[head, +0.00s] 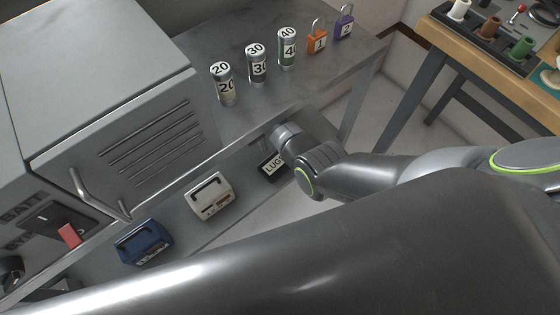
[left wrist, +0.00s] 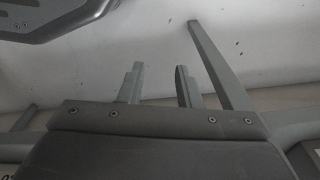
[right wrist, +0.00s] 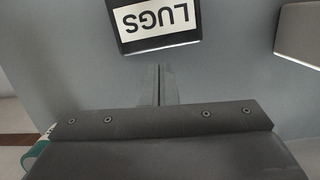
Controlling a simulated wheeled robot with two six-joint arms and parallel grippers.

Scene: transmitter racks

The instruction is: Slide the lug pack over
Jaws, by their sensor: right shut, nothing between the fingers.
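The lug pack is a dark box with a white LUGS label. It sits on the lower shelf in the head view (head: 272,166), partly hidden by my right arm. In the right wrist view, the lug pack (right wrist: 160,46) is just ahead of the fingertips, with a small gap showing in the picture. My right gripper (right wrist: 161,68) is shut and empty, its fingers side by side; contact with the pack cannot be confirmed. My left gripper (left wrist: 158,72) has its fingers apart with nothing between them, above the pale floor.
A cream pack (head: 211,197) and a blue pack (head: 143,242) stand left of the lug pack on the lower shelf (head: 190,232). Numbered cylinders (head: 256,66) and two padlocks (head: 317,40) stand on the bench top above. A wooden bench (head: 450,40) is at right.

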